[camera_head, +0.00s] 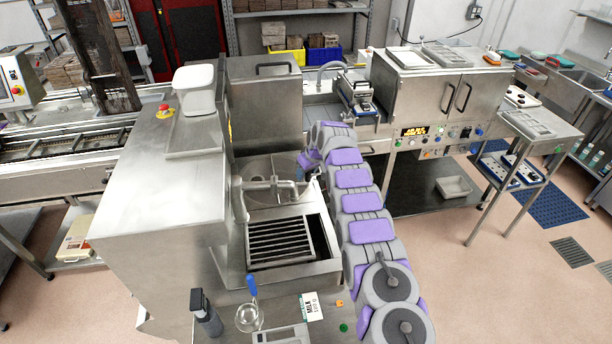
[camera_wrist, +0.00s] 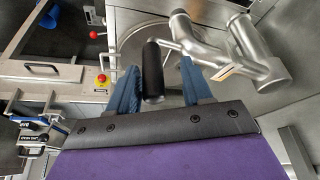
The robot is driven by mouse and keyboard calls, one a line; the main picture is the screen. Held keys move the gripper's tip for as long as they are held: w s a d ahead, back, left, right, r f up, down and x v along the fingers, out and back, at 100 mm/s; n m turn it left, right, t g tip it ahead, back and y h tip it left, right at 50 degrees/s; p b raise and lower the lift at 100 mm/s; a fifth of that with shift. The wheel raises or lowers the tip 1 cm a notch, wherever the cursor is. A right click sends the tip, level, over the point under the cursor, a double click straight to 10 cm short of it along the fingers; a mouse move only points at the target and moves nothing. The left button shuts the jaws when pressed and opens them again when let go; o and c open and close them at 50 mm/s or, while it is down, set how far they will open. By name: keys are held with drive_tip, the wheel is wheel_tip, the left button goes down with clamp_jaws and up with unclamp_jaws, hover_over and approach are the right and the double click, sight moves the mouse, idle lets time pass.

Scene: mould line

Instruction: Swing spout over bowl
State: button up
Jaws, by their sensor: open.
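The silver spout pipe (camera_head: 268,184) crosses in front of the round metal bowl (camera_head: 262,168) in the head view. Its left end bends down near the grid tray; I cannot tell exactly where its outlet points. In the wrist view the thick bent spout (camera_wrist: 235,58) is at upper right, with a black handle (camera_wrist: 152,82) on a short neck. The bowl's curved rim (camera_wrist: 128,38) shows behind. My gripper (camera_wrist: 160,66) is open, its blue fingers on either side of the handle, with a gap visible on both sides. In the head view my gripper (camera_head: 308,162) is partly hidden by my arm.
A tray with dark bars (camera_head: 281,240) sits in front of the spout. A tall steel housing (camera_head: 165,190) stands left, with a red stop button (camera_head: 163,108). A jug with a blue handle (camera_head: 250,315) and a milk card (camera_head: 312,307) lie in front.

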drive_tip(key=b+v, duration=0.2)
drive_tip(key=v, duration=1.3)
drive_tip(key=shift+r+b, duration=0.2)
drive_tip(key=shift+b, duration=0.2)
drive_tip(key=shift+s+a, duration=0.1)
drive_tip(key=shift+s, duration=0.05)
